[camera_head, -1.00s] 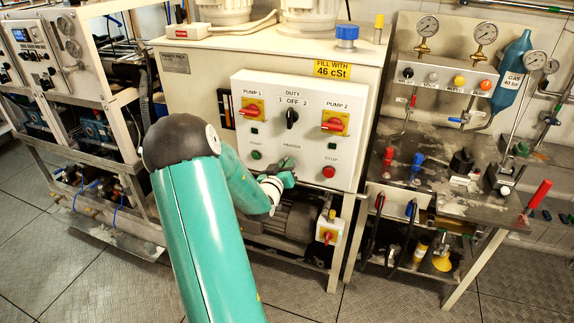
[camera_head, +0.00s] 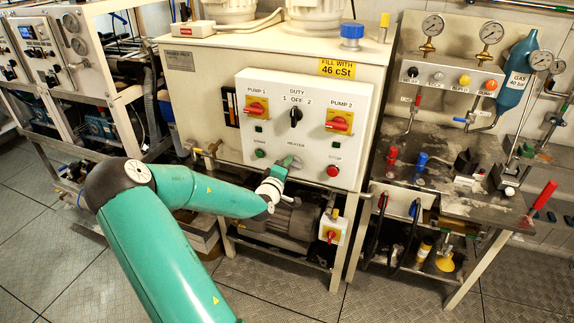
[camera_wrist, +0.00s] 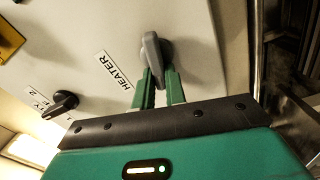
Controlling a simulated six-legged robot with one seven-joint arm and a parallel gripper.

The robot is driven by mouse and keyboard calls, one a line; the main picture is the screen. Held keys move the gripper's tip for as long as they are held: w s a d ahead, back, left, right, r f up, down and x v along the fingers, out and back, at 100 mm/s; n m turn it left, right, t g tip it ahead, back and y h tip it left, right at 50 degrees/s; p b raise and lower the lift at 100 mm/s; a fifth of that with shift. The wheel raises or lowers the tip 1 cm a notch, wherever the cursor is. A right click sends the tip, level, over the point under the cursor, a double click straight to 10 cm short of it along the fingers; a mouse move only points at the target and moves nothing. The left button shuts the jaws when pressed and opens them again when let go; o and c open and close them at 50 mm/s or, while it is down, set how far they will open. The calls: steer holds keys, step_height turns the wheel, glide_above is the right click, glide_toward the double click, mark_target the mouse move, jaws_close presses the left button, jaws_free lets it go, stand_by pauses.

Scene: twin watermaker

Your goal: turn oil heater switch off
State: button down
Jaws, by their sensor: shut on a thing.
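The heater switch (camera_wrist: 153,50) is a grey knob with a long handle on the white control panel (camera_head: 316,150). In the wrist view it is beside the HEATER label (camera_wrist: 113,70). My gripper (camera_wrist: 158,76) is shut on the knob's handle, with its green fingers on either side. In the head view my gripper (camera_head: 281,167) is at the lower middle of the panel, below the HEATER label, and hides part of the knob. I cannot tell the switch's set position.
The red pump 1 (camera_head: 257,108) and pump 2 (camera_head: 340,123) switches and the black duty switch (camera_head: 296,116) are above. A green start button (camera_head: 260,153) and a red stop button (camera_head: 333,171) flank the heater switch. A motor (camera_head: 290,222) is below the panel.

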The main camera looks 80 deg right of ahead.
steer(key=shift+f+n, duration=0.2)
steer(key=shift+n, duration=1.1)
steer(key=c, duration=1.4)
jaws_free()
steer(key=shift+c, duration=0.2)
steer(key=shift+a, duration=0.1)
steer(key=w+a, duration=0.1)
steer(key=a, duration=1.2)
steer(key=shift+a, duration=0.3)
steer(key=shift+w, duration=0.15)
